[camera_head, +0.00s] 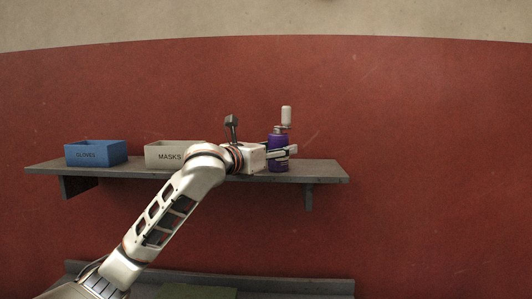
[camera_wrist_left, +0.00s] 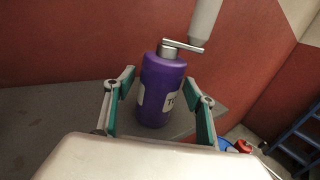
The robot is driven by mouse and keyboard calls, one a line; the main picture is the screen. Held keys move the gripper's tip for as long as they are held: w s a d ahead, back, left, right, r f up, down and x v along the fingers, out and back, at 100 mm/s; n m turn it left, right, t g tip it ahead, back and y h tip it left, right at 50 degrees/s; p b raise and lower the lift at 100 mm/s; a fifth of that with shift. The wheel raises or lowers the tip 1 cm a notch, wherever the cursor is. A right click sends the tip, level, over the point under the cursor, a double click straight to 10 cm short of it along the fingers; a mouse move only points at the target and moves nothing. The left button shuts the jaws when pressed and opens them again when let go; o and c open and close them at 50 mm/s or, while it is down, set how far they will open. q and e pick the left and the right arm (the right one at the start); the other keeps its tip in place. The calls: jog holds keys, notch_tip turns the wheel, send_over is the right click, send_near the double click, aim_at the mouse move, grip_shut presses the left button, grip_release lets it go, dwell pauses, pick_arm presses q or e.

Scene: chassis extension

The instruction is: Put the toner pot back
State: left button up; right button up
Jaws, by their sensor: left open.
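The purple toner pot (camera_head: 278,164) stands upright on the right part of the wall shelf (camera_head: 318,171). It has a silver neck, a thin bar across its top and a white label, partly hidden, in the left wrist view (camera_wrist_left: 163,85). My left gripper (camera_head: 292,151) comes in from the left at the pot's height. In the left wrist view my gripper's teal-padded fingers (camera_wrist_left: 161,92) are open, one on each side of the pot. Gaps show between the fingers and the pot. My right gripper is not in view.
A blue "GLOVES" box (camera_head: 96,153) and a beige "MASKS" box (camera_head: 165,157) stand on the shelf to the left. A pale cylinder (camera_head: 286,115) shows just above the pot. A lower bench (camera_head: 310,286) bears a green mat (camera_head: 196,292). A blue ladder (camera_wrist_left: 298,140) stands far right.

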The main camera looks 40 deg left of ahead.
pick_arm(q)
jog(key=s+b, duration=0.3)
jog(key=s, duration=0.8)
jog(key=shift+s+a, duration=0.25)
jog(key=shift+s, duration=0.15)
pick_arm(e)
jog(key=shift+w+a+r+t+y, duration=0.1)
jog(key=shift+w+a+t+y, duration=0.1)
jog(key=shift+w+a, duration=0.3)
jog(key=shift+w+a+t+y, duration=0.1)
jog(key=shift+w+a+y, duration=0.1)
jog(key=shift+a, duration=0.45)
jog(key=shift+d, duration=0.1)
